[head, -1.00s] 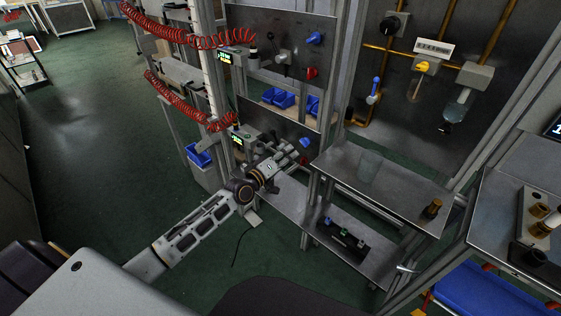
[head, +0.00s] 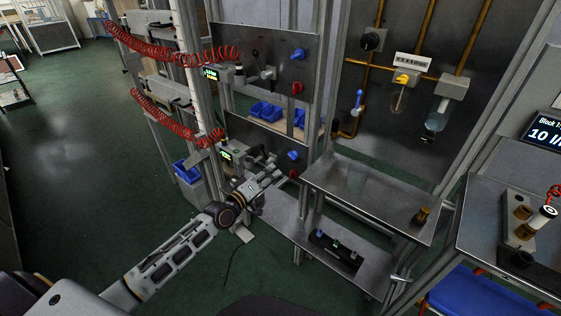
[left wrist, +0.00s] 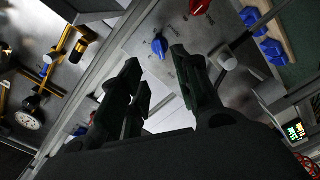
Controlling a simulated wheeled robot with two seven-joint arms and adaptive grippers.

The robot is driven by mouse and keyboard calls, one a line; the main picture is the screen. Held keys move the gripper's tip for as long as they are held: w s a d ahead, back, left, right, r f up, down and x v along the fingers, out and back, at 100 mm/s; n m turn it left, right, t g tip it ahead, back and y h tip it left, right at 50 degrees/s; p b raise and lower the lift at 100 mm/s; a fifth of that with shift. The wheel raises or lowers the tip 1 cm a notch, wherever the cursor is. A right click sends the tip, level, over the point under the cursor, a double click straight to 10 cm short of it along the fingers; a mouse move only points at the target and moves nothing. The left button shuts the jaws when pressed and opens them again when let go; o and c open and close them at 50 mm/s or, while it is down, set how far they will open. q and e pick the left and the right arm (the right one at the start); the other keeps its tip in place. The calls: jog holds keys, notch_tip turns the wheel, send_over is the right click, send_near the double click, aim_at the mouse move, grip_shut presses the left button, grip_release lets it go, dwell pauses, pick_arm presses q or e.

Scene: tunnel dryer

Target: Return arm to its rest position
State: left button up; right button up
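My left arm comes in from the lower left of the head view. Its gripper (head: 274,172) hangs in front of the lower grey control panel, close to a blue knob (head: 293,155) and a red knob (head: 292,174). In the left wrist view the two dark fingers of the left gripper (left wrist: 156,62) are spread apart with nothing between them. A blue knob (left wrist: 159,45) shows beyond the fingertips, and a red knob (left wrist: 199,6) is at the top edge. I cannot tell the exact distance to the panel. My right gripper is not in view.
Metal frame posts and a steel shelf (head: 395,205) stand to the right of the gripper. Red coiled hoses (head: 165,115) hang at the left. Green floor (head: 90,190) is open at the left.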

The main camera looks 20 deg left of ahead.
pick_arm(q)
jog(key=shift+f, duration=0.15)
